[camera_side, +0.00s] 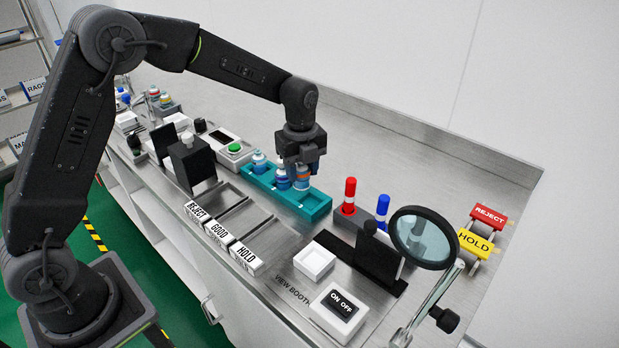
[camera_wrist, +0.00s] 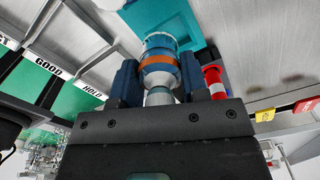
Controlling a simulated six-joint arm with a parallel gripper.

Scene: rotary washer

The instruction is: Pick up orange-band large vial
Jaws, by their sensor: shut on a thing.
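The orange-band large vial (camera_side: 301,178) is in the teal rack (camera_side: 315,203) in the side view, under my gripper (camera_side: 301,166). In the wrist view the vial (camera_wrist: 158,68) has a blue body, an orange band and a pale narrow end. My gripper (camera_wrist: 159,82) is shut on it, with one dark finger on each side of the band. Whether the held vial's base touches the rack is hidden.
A red marker (camera_side: 349,196) and a blue marker (camera_side: 381,212) stand in a dark holder right of the rack. A magnifier (camera_side: 424,238) is at the front right. Labelled trays, including HOLD (camera_side: 247,258), lie to the front left. The bench behind the rack is clear.

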